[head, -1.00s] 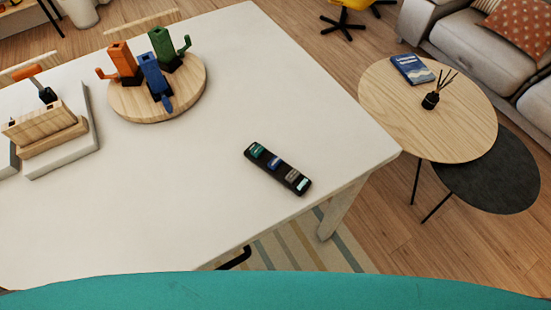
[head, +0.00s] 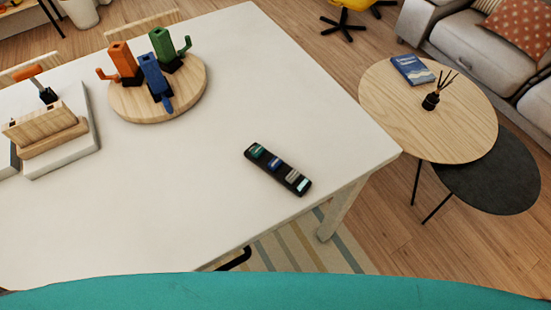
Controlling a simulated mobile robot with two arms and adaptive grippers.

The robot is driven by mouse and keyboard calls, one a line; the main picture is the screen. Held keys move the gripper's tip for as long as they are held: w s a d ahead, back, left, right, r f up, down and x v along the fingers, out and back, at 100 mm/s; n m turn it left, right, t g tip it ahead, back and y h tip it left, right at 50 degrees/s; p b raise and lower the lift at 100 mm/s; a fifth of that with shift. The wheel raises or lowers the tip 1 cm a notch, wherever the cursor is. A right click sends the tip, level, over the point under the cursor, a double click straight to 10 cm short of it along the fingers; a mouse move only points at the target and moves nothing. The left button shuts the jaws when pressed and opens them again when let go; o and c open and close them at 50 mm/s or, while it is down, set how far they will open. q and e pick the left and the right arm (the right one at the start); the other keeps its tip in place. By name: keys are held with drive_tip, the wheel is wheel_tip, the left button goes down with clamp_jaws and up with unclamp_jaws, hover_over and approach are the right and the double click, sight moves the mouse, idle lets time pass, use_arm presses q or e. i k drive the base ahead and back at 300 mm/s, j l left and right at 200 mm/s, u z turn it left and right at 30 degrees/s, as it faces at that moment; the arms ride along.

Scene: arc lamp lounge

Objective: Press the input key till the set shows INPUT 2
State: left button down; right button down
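A black remote (head: 278,170) lies flat on the white table (head: 215,190), near its right edge. It has a few coloured keys: a green one at its upper left end, a blue one, a grey one and a pale one at its lower right end. Any lettering on the keys is too small to read. No television set or screen shows in the head view. Neither of my grippers is in view.
A round wooden board (head: 190,99) holds an orange, a blue and a green object. A wooden block (head: 45,128) sits on a pale slab at the left. A round side table (head: 440,125) stands to the right. The table around the remote is clear.

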sight(276, 163)
drive_tip(key=k+l, duration=0.1)
drive_tip(key=l, duration=0.95)
drive_tip(key=k+l, duration=0.15)
drive_tip(key=l, duration=0.35)
